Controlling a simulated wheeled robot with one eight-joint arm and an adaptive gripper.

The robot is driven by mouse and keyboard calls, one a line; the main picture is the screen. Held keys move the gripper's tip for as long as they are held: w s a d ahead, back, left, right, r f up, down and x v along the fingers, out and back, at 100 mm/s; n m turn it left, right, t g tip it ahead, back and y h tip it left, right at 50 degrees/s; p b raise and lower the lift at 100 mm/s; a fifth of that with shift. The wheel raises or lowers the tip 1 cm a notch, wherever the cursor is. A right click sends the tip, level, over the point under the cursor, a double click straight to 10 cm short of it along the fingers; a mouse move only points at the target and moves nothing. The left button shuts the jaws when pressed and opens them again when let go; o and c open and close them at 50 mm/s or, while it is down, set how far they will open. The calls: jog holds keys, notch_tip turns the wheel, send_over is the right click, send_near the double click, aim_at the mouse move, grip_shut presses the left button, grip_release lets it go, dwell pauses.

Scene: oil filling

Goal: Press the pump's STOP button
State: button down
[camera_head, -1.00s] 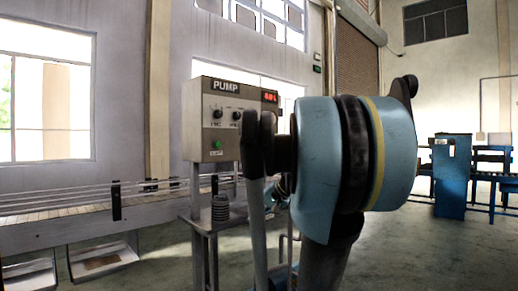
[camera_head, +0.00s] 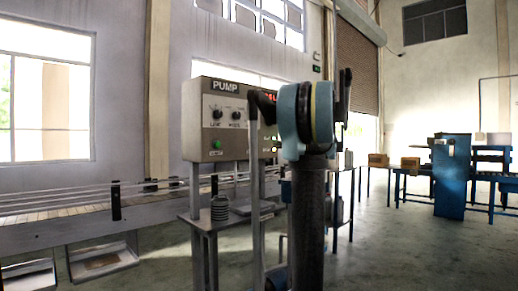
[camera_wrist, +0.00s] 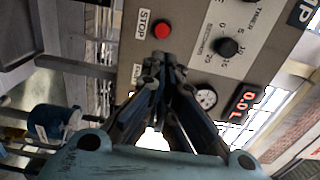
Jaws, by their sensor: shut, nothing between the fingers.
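The pump's control box (camera_head: 197,125) stands at the middle left in the head view, with two dark knobs and a green button (camera_head: 217,145). My arm covers its right part there. My gripper (camera_wrist: 163,60) is shut and empty. Its fingertips appear just below the red button in the picture. Whether they touch the panel I cannot tell. The STOP button and my fingertips are hidden in the head view.
A stack of grey discs (camera_head: 220,208) stands on the metal stand under the box. A conveyor (camera_head: 80,215) runs along the left. A blue machine (camera_head: 451,175) and tables with boxes stand at the right. A blue rounded part (camera_wrist: 58,122) shows at the wrist view's lower left.

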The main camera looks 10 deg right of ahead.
send_near(257, 144)
jog(key=w+a, duration=0.2)
jog(key=a, duration=0.3)
jog(key=shift+a, duration=0.25)
dwell(0.5)
jog(key=shift+x, duration=0.9)
jog(key=v, duration=1.4)
